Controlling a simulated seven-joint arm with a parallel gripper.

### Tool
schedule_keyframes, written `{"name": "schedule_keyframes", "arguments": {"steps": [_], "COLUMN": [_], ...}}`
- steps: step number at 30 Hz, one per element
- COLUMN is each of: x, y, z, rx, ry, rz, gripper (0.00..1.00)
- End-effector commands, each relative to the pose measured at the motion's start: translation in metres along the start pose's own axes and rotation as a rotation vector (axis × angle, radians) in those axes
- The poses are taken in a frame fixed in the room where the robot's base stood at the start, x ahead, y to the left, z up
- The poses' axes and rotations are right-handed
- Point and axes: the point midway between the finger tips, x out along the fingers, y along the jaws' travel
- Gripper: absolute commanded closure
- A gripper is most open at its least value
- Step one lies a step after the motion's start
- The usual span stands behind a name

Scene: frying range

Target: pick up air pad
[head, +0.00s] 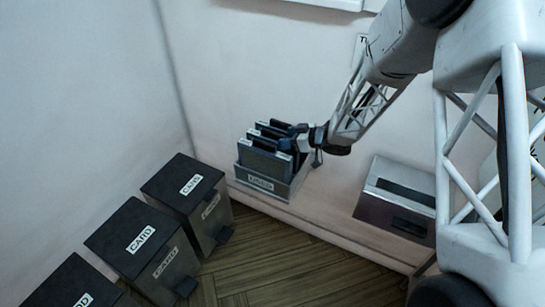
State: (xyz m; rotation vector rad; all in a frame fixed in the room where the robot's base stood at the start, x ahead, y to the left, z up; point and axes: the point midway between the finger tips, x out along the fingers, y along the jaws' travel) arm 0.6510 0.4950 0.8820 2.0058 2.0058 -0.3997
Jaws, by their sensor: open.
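Several flat, dark pads (262,157) with pale edges stand upright in a grey, open-topped holder (294,187). They look like the air pads, though no pad bears a label I can read. My gripper (299,138) is open at the right end of the pads, close to their upper edges. I cannot tell whether its fingers touch a pad or straddle one. The fingers are small and dark here and blend with the pads.
A metallic box (397,195) with dark slots is right of the holder. A pale wall rises behind. The wooden floor (270,265) in front is clear.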

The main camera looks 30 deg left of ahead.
Motion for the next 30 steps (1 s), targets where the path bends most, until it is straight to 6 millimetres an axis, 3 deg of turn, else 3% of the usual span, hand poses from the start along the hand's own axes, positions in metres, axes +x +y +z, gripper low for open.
{"name": "schedule_keyframes", "arguments": {"steps": [8, 22, 30], "x": [0.005, 0.048, 0.052], "y": [0.000, 0.002, 0.002], "z": [0.000, 0.001, 0.001], "rx": [0.000, -0.001, -0.001], "ry": [0.000, 0.000, 0.000], "rz": [0.000, -0.001, 0.000], "gripper": [0.38, 0.38, 0.38]}}
